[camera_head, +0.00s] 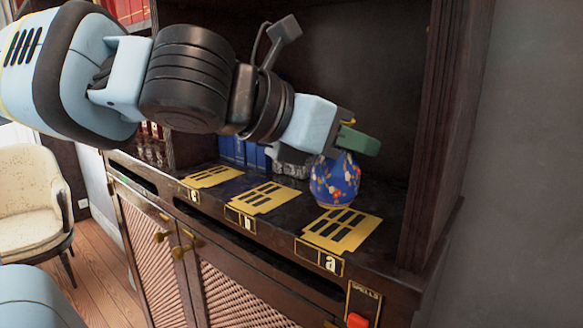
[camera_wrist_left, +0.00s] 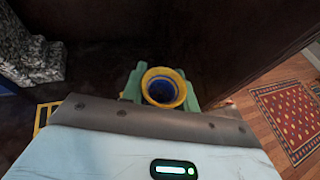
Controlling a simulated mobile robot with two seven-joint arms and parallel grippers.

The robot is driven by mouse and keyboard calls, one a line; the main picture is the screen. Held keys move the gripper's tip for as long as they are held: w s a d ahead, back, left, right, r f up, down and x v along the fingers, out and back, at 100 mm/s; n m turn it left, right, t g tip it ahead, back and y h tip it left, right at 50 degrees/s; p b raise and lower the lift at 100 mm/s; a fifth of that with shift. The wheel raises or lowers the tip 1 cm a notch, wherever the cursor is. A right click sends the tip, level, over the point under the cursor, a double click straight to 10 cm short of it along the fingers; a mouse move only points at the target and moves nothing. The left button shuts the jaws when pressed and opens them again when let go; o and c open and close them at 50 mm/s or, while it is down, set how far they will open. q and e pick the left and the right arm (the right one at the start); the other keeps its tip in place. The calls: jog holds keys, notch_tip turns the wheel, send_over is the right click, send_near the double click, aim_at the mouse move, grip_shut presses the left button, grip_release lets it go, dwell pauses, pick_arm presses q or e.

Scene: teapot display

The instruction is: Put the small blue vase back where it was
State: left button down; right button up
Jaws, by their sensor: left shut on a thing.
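The small blue vase (camera_head: 335,184) has a flower pattern. In the head view it is upright at the back edge of the gold plate marked "a" (camera_head: 341,231). I cannot tell whether its base touches the shelf. My left gripper (camera_head: 345,146) is shut on the vase's neck, with a green finger showing in front of it. In the left wrist view the vase's yellow rim (camera_wrist_left: 163,87) and dark blue inside sit between the green fingers of the left gripper (camera_wrist_left: 163,92). My right gripper is not in view.
Gold plates marked "b" (camera_head: 258,198) and another letter (camera_head: 212,177) lie leftward on the dark shelf (camera_head: 385,208). Blue books (camera_head: 241,152) and a grey stone object (camera_head: 292,162) stand behind. The cabinet's side post (camera_head: 446,130) rises at right. A red button (camera_head: 358,320) is below.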

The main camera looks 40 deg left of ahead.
pick_arm(q)
jog(key=w+a+f+p, duration=0.1)
jog(key=a, duration=0.3)
jog(key=w+a+f+p, duration=0.1)
jog(key=a, duration=0.4)
jog(key=w+a+f+p, duration=0.1)
jog(key=w+a, duration=0.1)
jog(key=a, duration=0.2)
jog(key=shift+w+a+f+p, duration=0.1)
jog(key=shift+a+f+p, duration=0.15)
jog(key=shift+f+p, duration=0.1)
jog(key=shift+f, duration=0.4)
jog(key=shift+w+f, duration=0.1)
jog(key=shift+f, duration=0.05)
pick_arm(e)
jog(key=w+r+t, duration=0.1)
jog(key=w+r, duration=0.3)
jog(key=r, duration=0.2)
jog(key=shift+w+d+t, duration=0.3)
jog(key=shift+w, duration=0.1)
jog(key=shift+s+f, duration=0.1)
pick_arm(q)
jog(key=c, duration=1.1)
grip_release()
jog(key=shift+f, duration=0.1)
jog(key=shift+o, duration=0.2)
